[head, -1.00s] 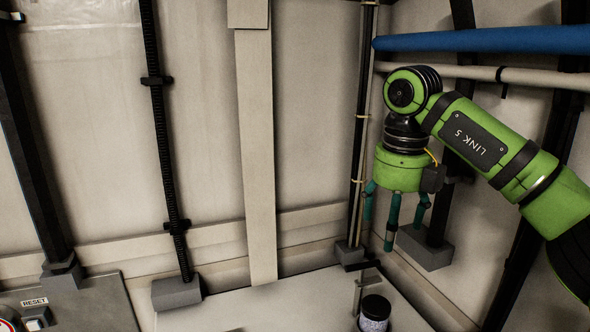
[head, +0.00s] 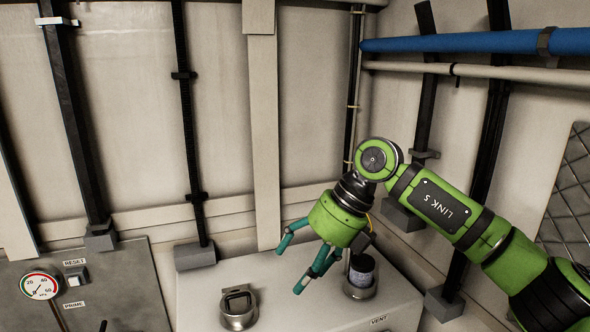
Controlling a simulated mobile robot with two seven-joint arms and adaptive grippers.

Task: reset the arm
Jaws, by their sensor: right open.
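My right arm (head: 447,212) is green and black and comes in from the right in the head view. Its gripper (head: 296,258) hangs tilted down and to the left, with teal fingers spread open and nothing between them. It is in front of the jar on the light cabinet top; whether it touches anything there cannot be told. My left gripper is not in view.
A dark-lidded jar (head: 361,271) sits in a round holder on the light cabinet (head: 203,290), beside an empty-looking metal holder (head: 239,308). A grey panel (head: 120,285) with a gauge (head: 40,286) and a RESET switch (head: 75,276) stands left. Blue (head: 460,42) and beige pipes run upper right.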

